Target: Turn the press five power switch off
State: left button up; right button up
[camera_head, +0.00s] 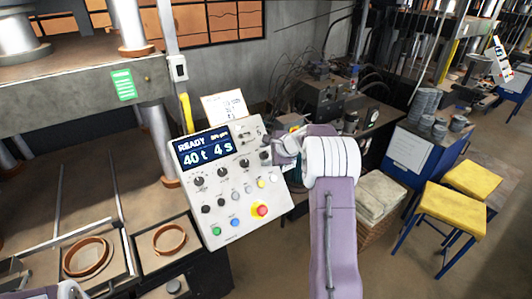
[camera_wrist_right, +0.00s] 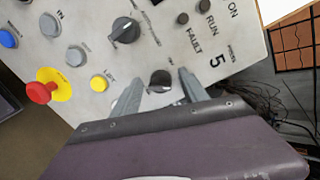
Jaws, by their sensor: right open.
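The press control panel (camera_head: 228,200) is a pale tilted box with a display reading "READY 40 t 4 s", with knobs and coloured buttons. My right gripper (camera_head: 274,150) is at its upper right edge. In the right wrist view, the open fingers of this gripper (camera_wrist_right: 157,88) stand on either side of a small black rotary switch (camera_wrist_right: 160,79), near the "PRESS 5" marking. I cannot tell whether they touch it. A larger black knob (camera_wrist_right: 125,30) is farther off. My left gripper is out of view.
A red emergency button (camera_head: 262,210) on a yellow ring sits low on the panel, with a yellow button (camera_wrist_right: 99,83) nearby in the wrist view. The press (camera_head: 75,95) stands left. Yellow stools (camera_head: 455,208) and a blue cabinet (camera_head: 412,150) are right.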

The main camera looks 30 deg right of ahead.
jog(key=shift+d+f, duration=0.1)
jog(key=shift+d, duration=0.15)
jog(key=shift+c, duration=0.3)
grip_shut()
jog(key=shift+f+n+b, duration=0.15)
jog(key=shift+n+b, duration=0.55)
jog(key=shift+b, duration=0.2)
jog(key=n+b, duration=0.4)
jog(key=shift+a, duration=0.1)
jog(key=n+b, duration=0.3)
jog(key=shift+n+h, duration=0.3)
jog(key=shift+n+b, duration=0.9)
jog(key=shift+n, duration=0.4)
jog(key=shift+a+f, duration=0.1)
